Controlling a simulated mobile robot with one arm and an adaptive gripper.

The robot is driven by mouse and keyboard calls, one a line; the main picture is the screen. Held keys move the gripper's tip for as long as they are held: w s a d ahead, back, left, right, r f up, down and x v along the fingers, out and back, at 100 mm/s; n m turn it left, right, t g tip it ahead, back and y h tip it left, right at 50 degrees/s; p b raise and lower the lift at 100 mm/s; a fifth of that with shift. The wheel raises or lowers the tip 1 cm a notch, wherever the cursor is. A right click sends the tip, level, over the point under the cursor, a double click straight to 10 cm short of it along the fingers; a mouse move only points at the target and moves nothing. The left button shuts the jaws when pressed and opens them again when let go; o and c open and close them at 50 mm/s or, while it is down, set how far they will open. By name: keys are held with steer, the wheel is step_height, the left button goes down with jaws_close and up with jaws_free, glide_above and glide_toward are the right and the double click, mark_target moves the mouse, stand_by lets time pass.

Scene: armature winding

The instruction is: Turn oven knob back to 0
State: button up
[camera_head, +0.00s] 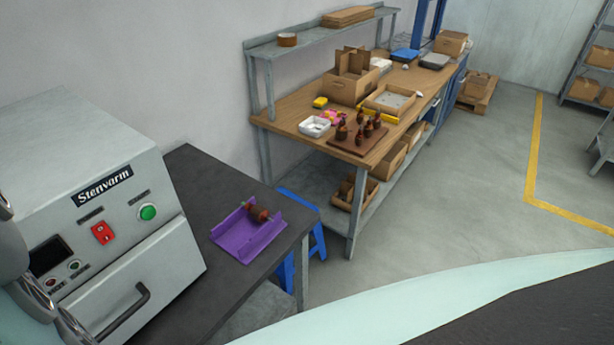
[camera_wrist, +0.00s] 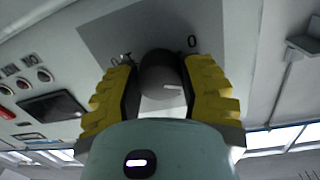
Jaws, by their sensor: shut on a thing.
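The oven (camera_head: 85,195), a grey box marked Stenvarm, stands at the left in the head view. In the wrist view a dark round oven knob (camera_wrist: 158,70) is on a grey panel patch (camera_wrist: 105,38). A "0" (camera_wrist: 192,41) is printed above and to the right of the knob. A short white mark on the knob lies nearly level, toward its right side, not in line with the "0". My gripper (camera_wrist: 160,85) has its yellow-padded fingers on both sides of the knob and is shut on it. The knob and gripper do not show in the head view.
The oven front has a red switch (camera_head: 103,233), a green button (camera_head: 147,212) and a door handle (camera_head: 124,310). A purple tray (camera_head: 240,244) with a wound part is on the dark table beside it. A wooden workbench stands farther back.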

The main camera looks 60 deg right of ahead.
steer(key=n, duration=0.5)
steer(key=shift+f, duration=0.35)
steer(key=shift+n+b, duration=0.5)
steer(key=shift+n, duration=1.8)
steer(key=shift+r, duration=0.1)
steer(key=o, duration=1.2)
steer(key=shift+d+r+t, duration=0.1)
steer(key=shift+t, duration=0.2)
steer(key=s, duration=0.5)
steer(key=s+a, duration=0.1)
steer(key=s, duration=0.1)
steer(key=shift+s, duration=0.25)
